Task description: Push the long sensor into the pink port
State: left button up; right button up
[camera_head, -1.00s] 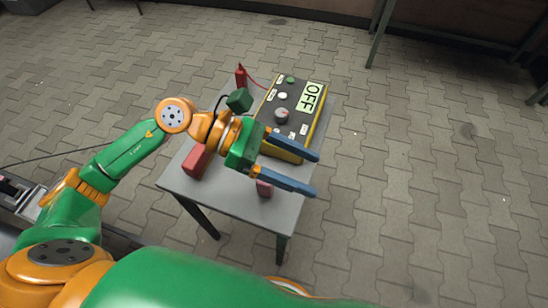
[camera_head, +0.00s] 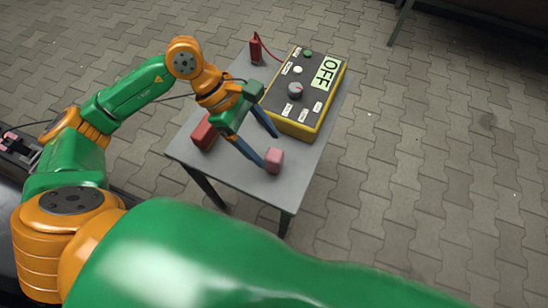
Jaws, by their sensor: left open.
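My left gripper (camera_head: 270,150) is open over the front of the small grey table, its two blue fingers pointing down and to the right. One fingertip is at a small pink block (camera_head: 275,160); I cannot tell if they touch. The other finger ends near the yellow box's front left corner. A longer red block (camera_head: 204,131) lies left of the gripper on the table. I cannot tell whether either block is the long sensor. No clear pink port shows; small pinkish parts (camera_head: 10,141) sit on dark equipment at the left edge. My right gripper is not in view.
A yellow and black box (camera_head: 306,92) with a knob, buttons and an OFF display stands on the grey table (camera_head: 232,168). The paved floor to the right is clear.

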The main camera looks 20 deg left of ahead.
aim_at(272, 153)
pick_arm(q)
jog(key=x, duration=0.5)
jog(key=shift+s+a+f, duration=0.1)
jog(key=shift+a+f, duration=0.05)
jog(key=shift+f, duration=0.05)
grip_shut()
jog(key=shift+r, duration=0.5)
jog(key=w+a+r, duration=0.3)
jog(key=a+r, duration=0.3)
jog(key=w+a+r, duration=0.3)
jog(key=a+r, duration=0.3)
jog(key=shift+w+a+p, duration=0.2)
jog(key=shift+w+p, duration=0.1)
jog(key=shift+p, duration=0.15)
